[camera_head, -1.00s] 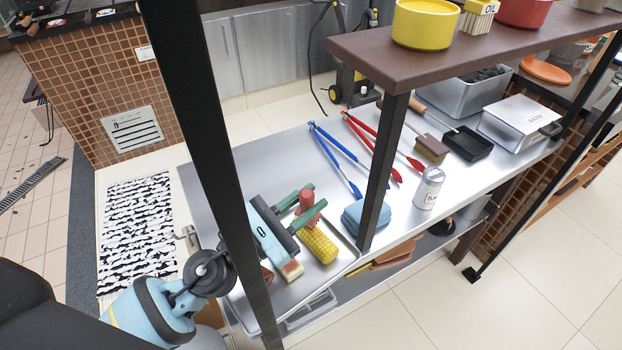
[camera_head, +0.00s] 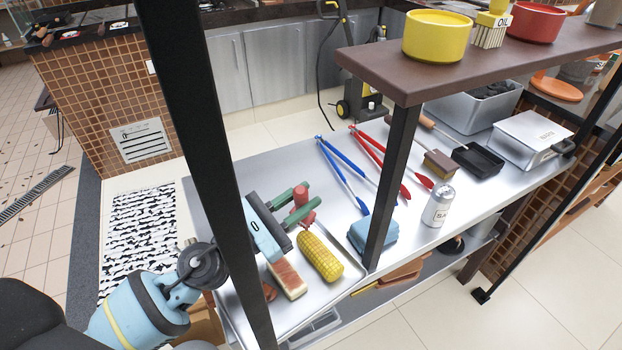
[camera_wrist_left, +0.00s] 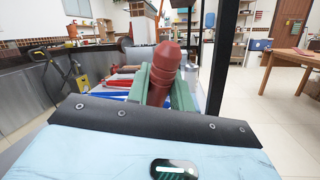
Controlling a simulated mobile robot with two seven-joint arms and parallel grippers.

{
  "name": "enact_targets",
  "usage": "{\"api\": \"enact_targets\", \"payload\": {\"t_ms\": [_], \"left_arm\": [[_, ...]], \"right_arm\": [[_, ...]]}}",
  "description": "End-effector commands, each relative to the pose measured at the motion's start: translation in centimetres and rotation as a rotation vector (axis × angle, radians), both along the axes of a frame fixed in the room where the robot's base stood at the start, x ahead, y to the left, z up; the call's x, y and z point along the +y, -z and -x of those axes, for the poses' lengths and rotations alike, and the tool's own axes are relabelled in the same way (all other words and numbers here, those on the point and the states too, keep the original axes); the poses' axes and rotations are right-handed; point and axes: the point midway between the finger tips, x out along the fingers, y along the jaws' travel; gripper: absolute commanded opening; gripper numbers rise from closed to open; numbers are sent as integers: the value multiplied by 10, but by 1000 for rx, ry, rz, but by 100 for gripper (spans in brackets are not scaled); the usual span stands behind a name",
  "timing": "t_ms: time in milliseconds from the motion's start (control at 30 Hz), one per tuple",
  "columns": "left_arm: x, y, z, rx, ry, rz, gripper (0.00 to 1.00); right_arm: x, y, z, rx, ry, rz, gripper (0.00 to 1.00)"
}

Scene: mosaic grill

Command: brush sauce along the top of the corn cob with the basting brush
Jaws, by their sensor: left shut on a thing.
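The yellow corn cob (camera_head: 320,257) lies on the metal tray (camera_head: 339,289), fully visible in the head view. My left gripper (camera_head: 296,203) has green fingers shut on a red-brown, ribbed upright piece, which I take for the handle of the basting brush (camera_head: 301,194). The gripper shows just beyond the cob's far end in the head view, apparently above the tray. In the left wrist view the handle (camera_wrist_left: 163,72) stands between the green fingers (camera_wrist_left: 155,85). The right gripper is not in view.
A piece of meat (camera_head: 287,279) lies left of the cob. A blue cloth-like block (camera_head: 373,236) and a dark shelf post (camera_head: 388,175) stand to the right. Another black post (camera_head: 215,170) crosses the left arm.

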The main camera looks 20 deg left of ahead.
Motion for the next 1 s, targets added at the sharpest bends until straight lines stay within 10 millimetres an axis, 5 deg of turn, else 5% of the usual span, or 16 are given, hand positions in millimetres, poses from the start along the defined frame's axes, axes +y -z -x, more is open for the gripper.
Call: {"api": "enact_targets", "payload": {"t_ms": [1000], "left_arm": [[-33,1,33,-1,0,1,0]], "right_arm": [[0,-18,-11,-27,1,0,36]]}}
